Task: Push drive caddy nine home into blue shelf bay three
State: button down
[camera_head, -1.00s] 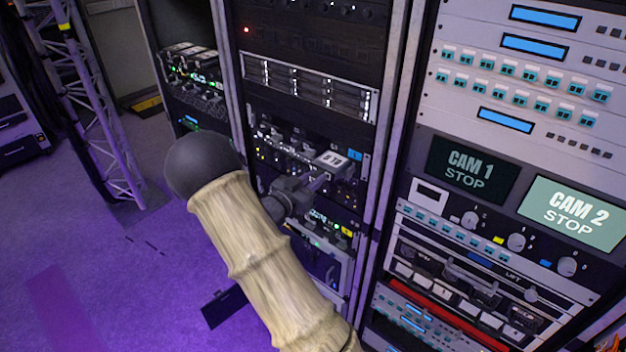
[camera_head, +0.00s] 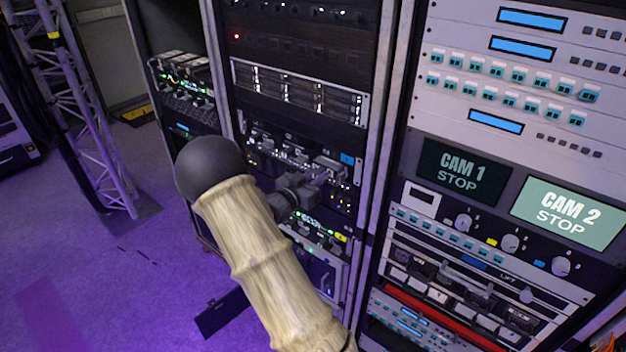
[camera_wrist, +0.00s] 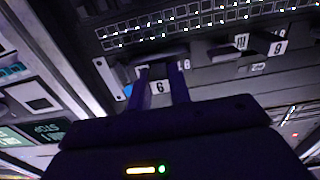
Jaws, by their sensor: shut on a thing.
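The drive caddy (camera_head: 326,164) is at the right end of the blue-tagged shelf (camera_head: 347,159) in the middle rack. My gripper (camera_head: 314,178) is at its front, shut on it. In the wrist view, which is upside down, the caddy's white label (camera_wrist: 160,87) shows between my two fingers (camera_wrist: 162,76) and reads as an inverted nine. The caddy looks nearly level with the shelf front, but I cannot tell whether it is fully seated. The bay's inside and the caddy's back are hidden.
Other labelled caddies (camera_wrist: 278,48) sit beside it in the shelf. A drive row (camera_head: 300,92) is above and a yellow-tagged shelf (camera_head: 322,236) below. The rack post (camera_head: 376,150) stands close at right.

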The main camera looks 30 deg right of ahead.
jog(key=shift+w+d, duration=0.25)
jog(key=shift+d, duration=0.4)
jog(key=shift+w+d, duration=0.25)
jog(key=shift+d, duration=0.45)
jog(key=c, duration=1.2)
grip_release()
jog(key=shift+a, duration=0.1)
jog(key=shift+s+a+b, duration=0.15)
jog(key=shift+a+b, duration=0.2)
jog(key=shift+a, duration=0.1)
jog(key=b+v, duration=0.3)
jog(key=v, duration=1.3)
jog(key=shift+a+r, duration=0.15)
jog(key=shift+a, duration=0.05)
